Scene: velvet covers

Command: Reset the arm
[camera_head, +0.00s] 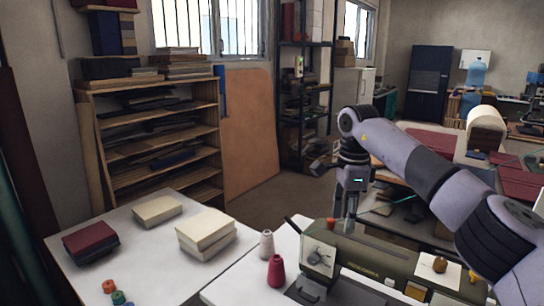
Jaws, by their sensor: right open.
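My right arm reaches in from the lower right and bends down at its wrist. My right gripper (346,217) points down at the far edge of an olive-green machine (365,268). The gripper is small in the picture and its jaws are open. Nothing shows between its fingers. I cannot tell whether its tips touch anything behind the machine. My left arm and left gripper are not in view.
Wooden shelves (160,140) stand behind. A worktable with red sheets (432,142) lies beyond my arm. Floor shows between.

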